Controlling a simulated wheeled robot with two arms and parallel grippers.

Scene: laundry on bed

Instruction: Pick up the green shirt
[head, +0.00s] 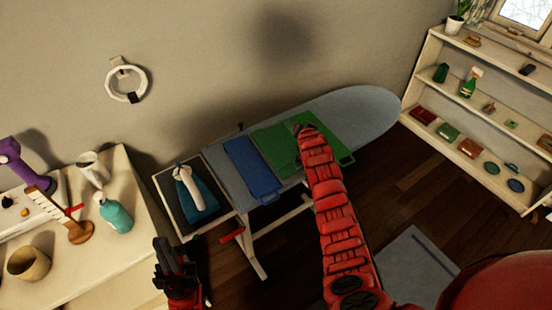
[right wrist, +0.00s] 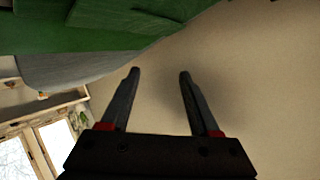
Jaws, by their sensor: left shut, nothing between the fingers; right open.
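The green shirt (head: 275,142) lies flat on the grey-blue ironing board (head: 365,108) in the head view, to the right of a folded blue garment (head: 250,167). In the right wrist view the green cloth (right wrist: 60,32) fills the upper left, off to one side of the fingers. My right gripper (head: 300,130) is at the shirt's far edge in the head view, its fingers partly hidden by the arm. The right wrist view shows its fingers (right wrist: 158,75) apart with nothing between them. My left gripper (head: 172,248) is low, left of the board, shut and empty.
An iron (head: 188,188) stands on the board's left-end tray. A cabinet with a teal bottle (head: 115,213) and other items is at the left. A shelf (head: 430,88) with several small items stands at the right. The wall is close behind the board.

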